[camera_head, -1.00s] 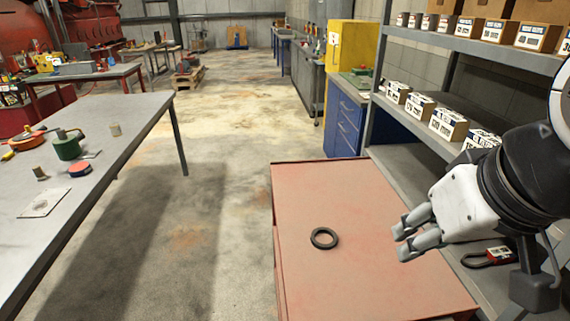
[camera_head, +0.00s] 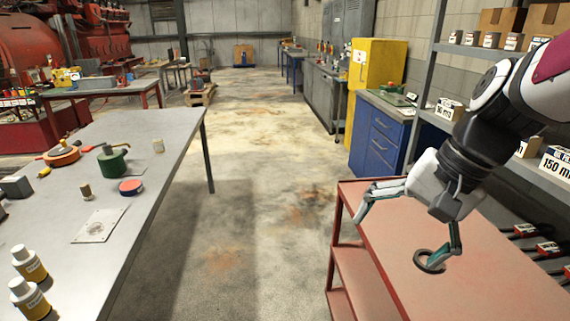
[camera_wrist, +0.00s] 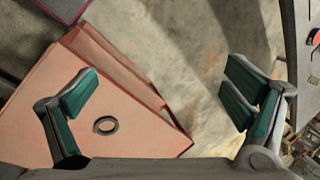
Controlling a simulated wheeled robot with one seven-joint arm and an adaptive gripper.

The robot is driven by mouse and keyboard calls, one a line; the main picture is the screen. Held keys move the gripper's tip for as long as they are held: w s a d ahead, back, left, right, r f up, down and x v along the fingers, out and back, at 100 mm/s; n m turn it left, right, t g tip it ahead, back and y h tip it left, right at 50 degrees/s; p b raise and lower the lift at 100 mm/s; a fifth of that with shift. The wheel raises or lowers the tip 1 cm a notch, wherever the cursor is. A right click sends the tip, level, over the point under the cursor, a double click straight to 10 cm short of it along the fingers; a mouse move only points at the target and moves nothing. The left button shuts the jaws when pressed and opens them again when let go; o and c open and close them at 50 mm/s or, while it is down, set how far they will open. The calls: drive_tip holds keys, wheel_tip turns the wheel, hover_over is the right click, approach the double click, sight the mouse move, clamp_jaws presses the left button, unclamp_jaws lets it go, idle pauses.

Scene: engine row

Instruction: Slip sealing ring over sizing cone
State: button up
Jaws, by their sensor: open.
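The sealing ring, a flat black ring (camera_head: 418,262), lies on the top of a red cart (camera_head: 485,245). It also shows in the wrist view (camera_wrist: 105,132), closer to the left-hand finger. My gripper (camera_head: 400,238) is wide open and empty, above the cart's left part. In the head view one fingertip overlaps the ring and the other hangs past the cart's left edge. The wrist view shows both fingers spread (camera_wrist: 160,100), with the ring beyond them; I cannot tell the height exactly. I cannot pick out a sizing cone in either view.
Shelving with boxes (camera_head: 555,168) stands close at the right. A blue cabinet (camera_head: 378,135) stands behind the cart. The floor between table and cart is clear.

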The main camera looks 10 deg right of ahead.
drive_tip(key=w+d+f+m+t+y+b, duration=0.1)
drive_tip(key=w+d+f+m+y+b, duration=0.15)
drive_tip(key=w+d+f+m, duration=0.45)
drive_tip(key=m+t+b, duration=0.4)
drive_tip(key=m+t, duration=0.5)
drive_tip(key=m, duration=0.7)
approach(450, 277)
drive_tip(key=r, duration=0.1)
drive_tip(key=w+r, duration=0.1)
drive_tip(key=a+r, duration=0.1)
drive_tip(key=shift+w+r, duration=0.1)
drive_tip(key=shift+w, duration=0.45)
drive_tip(key=x, duration=0.7)
drive_tip(key=shift+w+f, duration=0.2)
drive_tip(key=shift+f, duration=0.05)
drive_tip(key=shift+a+r+p+x, duration=0.1)
drive_tip(key=shift+p+x, duration=0.1)
drive_tip(key=shift+x, duration=1.15)
drive_tip(key=shift+a+r+p+x, duration=0.1)
drive_tip(key=shift+r+p+x, duration=0.1)
drive_tip(key=shift+x, duration=1.2)
